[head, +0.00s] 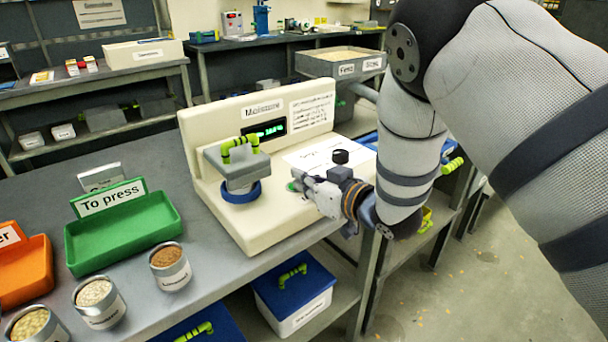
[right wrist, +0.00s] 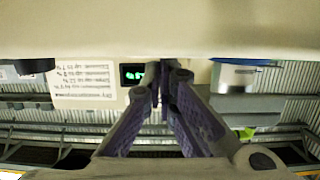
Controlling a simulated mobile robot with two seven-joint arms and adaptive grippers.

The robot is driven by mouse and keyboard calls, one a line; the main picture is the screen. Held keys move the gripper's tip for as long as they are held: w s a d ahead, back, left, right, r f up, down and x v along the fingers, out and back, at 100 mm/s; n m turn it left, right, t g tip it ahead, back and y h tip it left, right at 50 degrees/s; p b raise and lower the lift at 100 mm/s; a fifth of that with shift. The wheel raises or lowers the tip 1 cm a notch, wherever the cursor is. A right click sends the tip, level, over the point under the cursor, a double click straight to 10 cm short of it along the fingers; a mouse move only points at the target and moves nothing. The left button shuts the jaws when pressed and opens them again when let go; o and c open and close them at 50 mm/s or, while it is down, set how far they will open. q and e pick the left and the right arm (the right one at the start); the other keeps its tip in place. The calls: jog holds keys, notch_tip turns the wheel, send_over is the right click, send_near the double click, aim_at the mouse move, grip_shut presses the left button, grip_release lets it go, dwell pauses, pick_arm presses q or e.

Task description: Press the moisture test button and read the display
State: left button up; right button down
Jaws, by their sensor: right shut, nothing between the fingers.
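The cream moisture meter (head: 262,228) stands on the grey bench. Its dark display (head: 264,132) shows green lit characters, too small to read for sure. The display also shows upside down in the right wrist view (right wrist: 133,74). A green button (head: 293,186) shows partly on the meter's base, at the tip of my right gripper (head: 300,180). I cannot tell whether the fingertips touch it. In the right wrist view the right gripper's fingers (right wrist: 163,92) are together and empty, and the button is not visible. My left gripper is not in view.
A grey lidded sample cup (head: 238,165) with a green handle sits on the meter, left of my gripper. A black knob (head: 340,156) is close behind it. A green tray (head: 125,238), an orange tray (head: 25,275) and small tins (head: 172,270) stand at the left.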

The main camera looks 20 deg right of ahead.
jog(key=shift+s+f, duration=0.1)
jog(key=shift+f, duration=0.3)
notch_tip(320, 180, up, 7)
jog(key=p, duration=0.2)
jog(key=shift+s+f+p, duration=0.15)
jog(key=shift+f+p, duration=0.05)
jog(key=shift+p, duration=0.15)
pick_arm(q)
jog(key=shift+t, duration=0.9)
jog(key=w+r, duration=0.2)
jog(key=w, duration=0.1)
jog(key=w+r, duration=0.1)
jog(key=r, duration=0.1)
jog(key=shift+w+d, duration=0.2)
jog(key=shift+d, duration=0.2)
pick_arm(e)
jog(key=f+v, duration=0.2)
jog(key=v, duration=0.7)
jog(key=shift+s+d+r, duration=0.15)
jog(key=shift+s+r, duration=0.05)
jog(key=shift+r, duration=0.1)
